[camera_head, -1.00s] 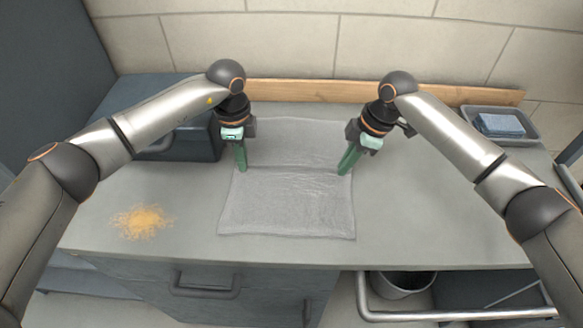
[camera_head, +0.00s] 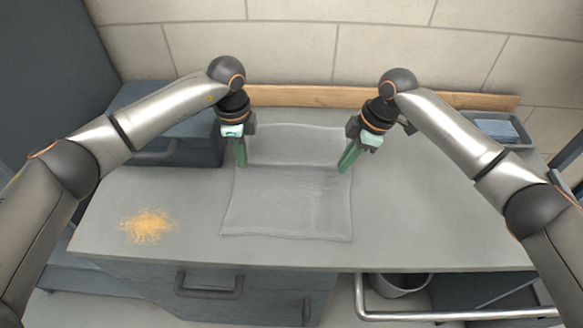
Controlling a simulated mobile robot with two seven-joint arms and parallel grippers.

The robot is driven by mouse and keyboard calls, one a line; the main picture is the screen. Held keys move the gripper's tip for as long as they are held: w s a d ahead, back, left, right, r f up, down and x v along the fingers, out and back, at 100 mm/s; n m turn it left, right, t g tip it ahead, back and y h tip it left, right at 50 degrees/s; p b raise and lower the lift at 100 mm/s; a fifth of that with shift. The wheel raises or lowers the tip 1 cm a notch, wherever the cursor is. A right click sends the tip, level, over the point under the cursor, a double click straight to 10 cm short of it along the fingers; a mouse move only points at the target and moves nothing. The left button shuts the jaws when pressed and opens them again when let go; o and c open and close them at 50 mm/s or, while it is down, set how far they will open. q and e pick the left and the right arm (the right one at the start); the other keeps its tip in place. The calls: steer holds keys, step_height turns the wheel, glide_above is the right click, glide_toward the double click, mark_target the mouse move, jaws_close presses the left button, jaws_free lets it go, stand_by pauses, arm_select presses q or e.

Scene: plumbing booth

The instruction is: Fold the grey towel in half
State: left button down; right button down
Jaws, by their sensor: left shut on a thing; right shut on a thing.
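The grey towel (camera_head: 288,205) lies on the grey worktop, spread out, with its front edge towards me. A crease runs across it between my two grippers, and a further part of it (camera_head: 295,142) reaches back towards the wooden strip. My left gripper (camera_head: 241,164) is shut on the towel at its left side. My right gripper (camera_head: 346,166) is shut on the towel at its right side. The fingers hide the exact places where they hold the cloth.
A patch of yellow-brown grains (camera_head: 148,226) lies on the worktop (camera_head: 400,225) left of the towel. A dark box (camera_head: 180,150) stands behind my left arm. A tray with a blue cloth (camera_head: 497,130) sits at the back right. A bin (camera_head: 400,284) is below the front edge.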

arm_select(q)
steer(key=shift+r+p, duration=0.4)
steer(key=shift+r, duration=0.3)
arm_select(e)
steer(key=shift+r, duration=0.75)
